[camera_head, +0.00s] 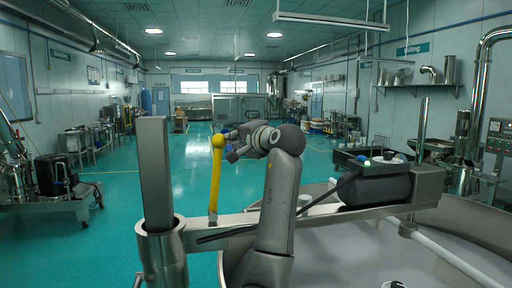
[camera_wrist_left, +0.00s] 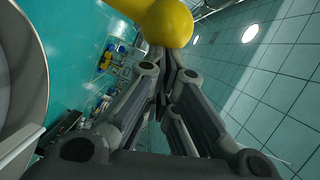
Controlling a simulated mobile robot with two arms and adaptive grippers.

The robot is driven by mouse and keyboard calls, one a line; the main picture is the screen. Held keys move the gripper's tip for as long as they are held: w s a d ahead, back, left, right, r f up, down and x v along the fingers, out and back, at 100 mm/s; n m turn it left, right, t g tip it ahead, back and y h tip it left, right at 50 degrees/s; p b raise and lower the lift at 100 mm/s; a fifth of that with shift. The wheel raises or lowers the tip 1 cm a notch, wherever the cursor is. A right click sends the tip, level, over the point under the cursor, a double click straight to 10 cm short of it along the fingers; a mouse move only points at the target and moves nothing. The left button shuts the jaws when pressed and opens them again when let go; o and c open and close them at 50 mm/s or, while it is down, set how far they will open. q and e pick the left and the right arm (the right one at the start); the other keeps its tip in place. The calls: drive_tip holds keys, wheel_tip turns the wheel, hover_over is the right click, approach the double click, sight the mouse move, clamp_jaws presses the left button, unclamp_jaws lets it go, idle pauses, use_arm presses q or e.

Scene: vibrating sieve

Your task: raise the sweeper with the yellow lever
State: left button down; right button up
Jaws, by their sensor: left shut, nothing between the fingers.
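The yellow lever (camera_head: 214,185) stands almost upright on the metal beam, topped by a round yellow knob (camera_head: 218,141). The knob also shows large at the top of the left wrist view (camera_wrist_left: 167,22). My left gripper (camera_head: 229,148) is just right of the knob. Its fingers are shut with nothing between them. In the left wrist view the fingertips (camera_wrist_left: 166,58) are right at the knob's lower edge; I cannot tell whether they touch. The sweeper seems to be the white bar (camera_head: 452,258) low in the round pan. My right gripper is not in view.
A thick upright steel post (camera_head: 155,175) stands left of the lever. The beam carries a dark motor (camera_head: 375,185) on the right, above the wide round pan (camera_head: 485,222). The green floor (camera_head: 120,185) behind and left is open. Carts and benches line the walls.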

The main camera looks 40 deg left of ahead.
use_arm(q)
drive_tip(key=s+a+n+h, duration=0.1)
drive_tip(key=s+a+n, duration=0.2)
drive_tip(key=s+a, duration=0.1)
drive_tip(key=shift+s+a+r, duration=0.35)
drive_tip(key=shift+s+r, duration=0.05)
drive_tip(key=shift+s, duration=0.25)
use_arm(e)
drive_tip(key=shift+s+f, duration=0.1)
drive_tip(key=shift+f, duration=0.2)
use_arm(q)
drive_tip(key=shift+a+h, duration=0.1)
drive_tip(key=shift+h, duration=0.2)
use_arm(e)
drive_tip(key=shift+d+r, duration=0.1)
